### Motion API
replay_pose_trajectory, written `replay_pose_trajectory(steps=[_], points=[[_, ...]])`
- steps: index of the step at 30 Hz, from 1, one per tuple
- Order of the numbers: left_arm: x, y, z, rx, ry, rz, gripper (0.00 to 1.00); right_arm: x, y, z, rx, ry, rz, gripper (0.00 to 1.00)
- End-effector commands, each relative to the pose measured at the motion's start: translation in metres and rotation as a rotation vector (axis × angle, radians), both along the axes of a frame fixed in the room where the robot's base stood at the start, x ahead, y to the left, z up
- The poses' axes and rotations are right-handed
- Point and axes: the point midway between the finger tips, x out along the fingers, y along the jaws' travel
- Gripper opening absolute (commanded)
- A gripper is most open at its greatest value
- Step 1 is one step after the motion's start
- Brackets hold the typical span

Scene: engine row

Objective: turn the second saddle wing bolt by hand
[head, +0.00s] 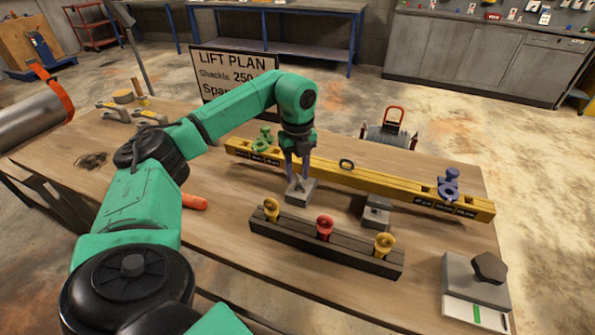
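My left gripper (297,180) points down, its purple fingers just above or at the top of a grey saddle block (301,197) in front of the yellow beam (335,175). A small grey wing-like part shows at the fingertips; whether they grip it is too small to tell. A second grey saddle block (376,213) stands to the right, with a small part on top and no gripper near it. My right gripper is not in view.
The beam carries a green shackle (264,141) and a blue shackle (449,186). A dark rack (325,244) with yellow and red pieces lies in front of the saddles. A grey box with a dark knob (489,268) stands at right. An orange cylinder (194,202) lies left.

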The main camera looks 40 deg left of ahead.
Motion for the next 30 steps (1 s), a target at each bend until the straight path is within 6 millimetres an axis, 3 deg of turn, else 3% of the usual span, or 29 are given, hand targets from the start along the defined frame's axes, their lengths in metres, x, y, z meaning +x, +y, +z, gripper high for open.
replay_pose_trajectory(steps=[4,5,6,8,20,30], points=[[0.000,0.000,0.000,0.000,0.000,0.000,0.39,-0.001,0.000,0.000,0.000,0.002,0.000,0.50],[0.000,0.000,0.000,0.000,0.000,0.000,0.35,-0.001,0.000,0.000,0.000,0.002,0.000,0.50],[0.000,0.000,0.000,0.000,0.000,0.000,0.20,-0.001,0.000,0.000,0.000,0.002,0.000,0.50],[0.000,0.000,0.000,0.000,0.000,0.000,0.00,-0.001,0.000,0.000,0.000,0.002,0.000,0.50],[0.000,0.000,0.001,0.000,0.000,-0.023,0.00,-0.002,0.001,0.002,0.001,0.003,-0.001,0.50],[0.003,-0.001,0.003,0.001,0.000,-0.198,0.00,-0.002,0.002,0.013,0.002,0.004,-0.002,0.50]])
